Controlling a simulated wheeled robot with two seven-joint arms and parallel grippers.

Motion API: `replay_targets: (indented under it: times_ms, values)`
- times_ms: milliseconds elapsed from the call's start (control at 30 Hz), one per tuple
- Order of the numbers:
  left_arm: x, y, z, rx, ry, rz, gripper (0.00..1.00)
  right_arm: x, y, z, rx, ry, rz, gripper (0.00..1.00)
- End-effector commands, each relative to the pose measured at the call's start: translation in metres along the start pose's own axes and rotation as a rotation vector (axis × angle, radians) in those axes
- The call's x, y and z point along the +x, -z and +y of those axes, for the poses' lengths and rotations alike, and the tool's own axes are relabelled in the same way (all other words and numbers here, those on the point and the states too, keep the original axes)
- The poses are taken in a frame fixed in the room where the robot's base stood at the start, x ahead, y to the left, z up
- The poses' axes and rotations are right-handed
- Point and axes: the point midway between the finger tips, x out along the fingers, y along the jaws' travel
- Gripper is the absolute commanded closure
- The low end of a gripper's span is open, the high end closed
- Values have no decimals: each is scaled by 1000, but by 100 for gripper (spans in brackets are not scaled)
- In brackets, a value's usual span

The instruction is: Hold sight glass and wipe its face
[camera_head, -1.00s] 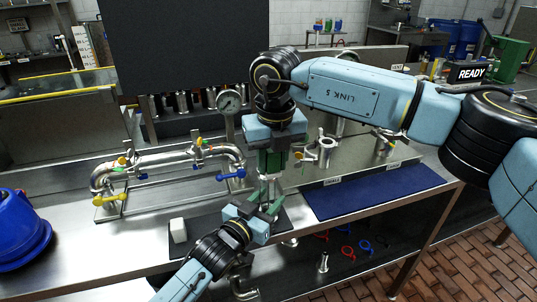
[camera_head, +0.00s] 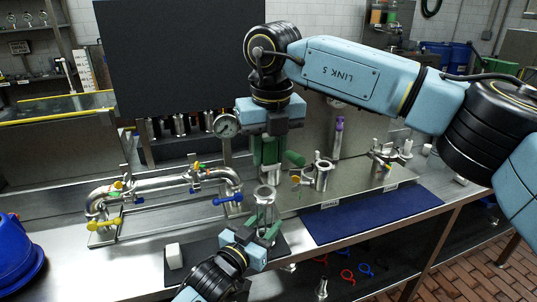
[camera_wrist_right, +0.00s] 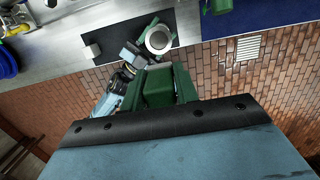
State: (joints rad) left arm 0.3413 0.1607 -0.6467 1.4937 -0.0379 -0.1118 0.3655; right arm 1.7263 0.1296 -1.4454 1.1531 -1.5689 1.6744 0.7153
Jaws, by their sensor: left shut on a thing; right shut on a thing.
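The sight glass (camera_head: 264,207) is a short clear cylinder with metal ends, roughly upright. My left gripper (camera_head: 262,231) is shut on its lower part, over the dark mat. In the right wrist view its round metal end (camera_wrist_right: 159,40) faces up. A white block (camera_head: 174,256) lies on the dark mat (camera_head: 205,250), left of the glass. It also shows in the right wrist view (camera_wrist_right: 93,51).
A pipe assembly with coloured valve handles (camera_head: 165,180) stands at left, with a pressure gauge (camera_head: 226,125) behind. Metal fittings (camera_head: 318,176) stand behind the blue mat (camera_head: 370,214), which is clear. A blue bucket (camera_head: 20,252) is at far left. The bench edge is close in front.

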Motion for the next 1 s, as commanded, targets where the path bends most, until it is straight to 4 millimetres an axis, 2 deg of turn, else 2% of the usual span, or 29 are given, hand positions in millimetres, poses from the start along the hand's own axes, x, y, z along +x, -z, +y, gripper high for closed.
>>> replay_targets:
  times_ms: [267,300,500,833,1000]
  values:
    - [0,0,0,0,0,0,91,0,0,0,0,0,0,93]
    - [0,0,0,0,0,0,58,0,0,0,0,0,0,93]
    - [0,0,0,0,0,0,34,0,0,0,0,0,0,93]
    - [-3,0,0,0,0,0,34,0,0,0,0,0,0,93]
    - [-23,-1,0,0,1,-2,34,0,0,0,0,0,0,93]
